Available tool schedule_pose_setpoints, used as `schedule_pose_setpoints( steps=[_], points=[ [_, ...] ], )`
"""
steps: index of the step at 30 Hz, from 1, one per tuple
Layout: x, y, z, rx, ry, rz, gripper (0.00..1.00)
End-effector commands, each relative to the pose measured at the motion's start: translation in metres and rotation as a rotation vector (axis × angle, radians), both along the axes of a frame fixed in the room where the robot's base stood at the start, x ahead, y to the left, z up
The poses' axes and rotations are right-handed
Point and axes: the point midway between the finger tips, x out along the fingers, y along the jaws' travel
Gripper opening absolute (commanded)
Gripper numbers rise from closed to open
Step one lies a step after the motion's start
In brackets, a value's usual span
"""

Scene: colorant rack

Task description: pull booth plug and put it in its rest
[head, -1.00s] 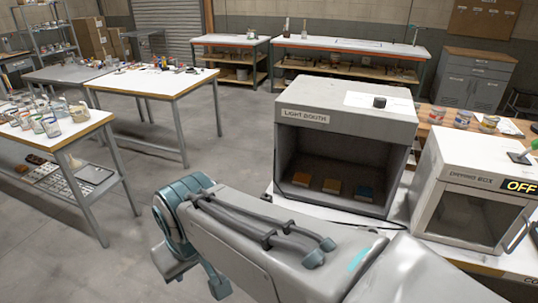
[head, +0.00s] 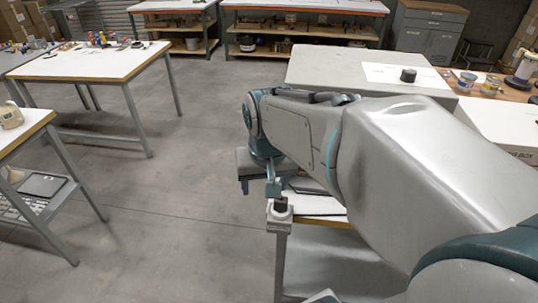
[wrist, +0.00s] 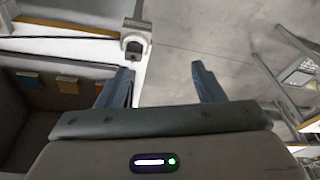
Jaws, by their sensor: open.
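The light booth (head: 345,68) stands on the bench behind my arm. Its open front with colour panels shows at the left of the wrist view (wrist: 28,110). At the bench corner, a small pale housing (head: 279,217) holds a black piece (head: 281,204). The housing also shows in the wrist view (wrist: 136,34), with the black piece (wrist: 134,48) at its lower end. I cannot tell whether this is the plug in its socket or an empty rest. My gripper (wrist: 160,72) is open and empty, its left fingertip near the housing in the picture.
A drying box (head: 505,125) stands right of the booth, partly behind my arm. A dark cable (wrist: 60,37) runs along the bench in the wrist view. Open floor (head: 190,210) lies left of the bench. A white worktable (head: 100,70) stands farther left.

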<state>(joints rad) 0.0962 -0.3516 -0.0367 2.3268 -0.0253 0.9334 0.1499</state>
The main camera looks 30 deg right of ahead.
Motion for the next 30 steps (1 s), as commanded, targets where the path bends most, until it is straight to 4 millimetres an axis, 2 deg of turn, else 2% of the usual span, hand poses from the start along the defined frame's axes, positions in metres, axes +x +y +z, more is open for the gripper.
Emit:
schedule_pose_setpoints(
  steps=[1, 3, 6, 10, 17, 30],
  points=[
    [0.012, -0.014, -0.01, 0.006, 0.026, -0.062, 0.62],
    [0.026, -0.03, -0.018, 0.014, 0.052, -0.141, 0.62],
    [0.041, -0.049, -0.027, 0.02, 0.08, -0.231, 0.62],
    [0.052, -0.065, -0.035, 0.024, 0.103, -0.303, 0.62],
    [0.058, -0.071, -0.049, 0.025, 0.115, -0.331, 0.62],
    [0.065, -0.075, -0.131, 0.025, 0.117, -0.327, 0.62]
  ],
)
